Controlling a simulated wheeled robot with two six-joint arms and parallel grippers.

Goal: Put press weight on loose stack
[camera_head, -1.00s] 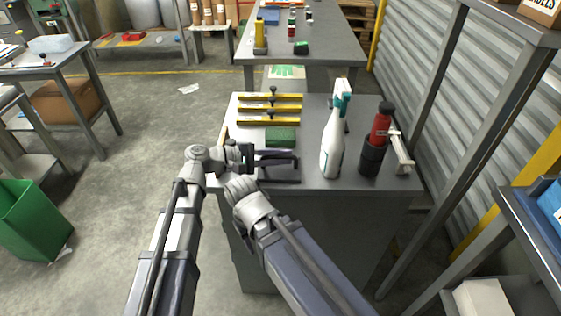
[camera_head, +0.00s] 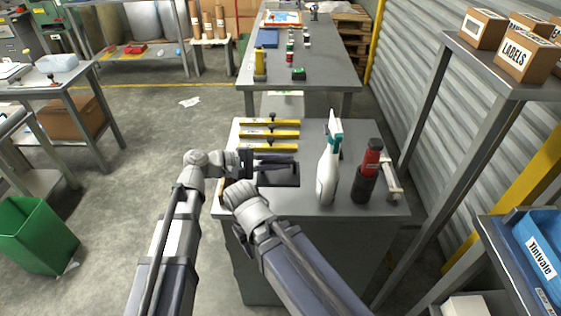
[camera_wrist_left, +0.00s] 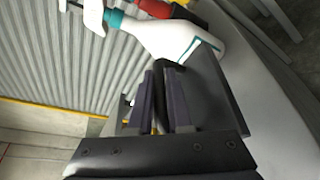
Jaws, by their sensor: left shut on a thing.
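My left gripper (camera_head: 272,161) is shut on a dark weight with a flat plate (camera_head: 280,176). It holds the plate over the near part of the grey table (camera_head: 310,140), left of the white spray bottle. In the left wrist view, the dark plate (camera_wrist_left: 215,85) stands beyond the fingers (camera_wrist_left: 160,100), with a dark stem between them. The green block seen earlier on this table is hidden behind the gripper and weight. I cannot pick out the loose stack for sure. My right arm ends near the table's front edge, its fingers out of sight.
Yellow bars (camera_head: 268,134) with black knobs lie behind the gripper. A white spray bottle (camera_head: 327,175) and a red and black bottle (camera_head: 366,175) stand to the right. A longer table (camera_head: 325,65) stands behind. Shelving (camera_head: 480,65) with boxes borders the right.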

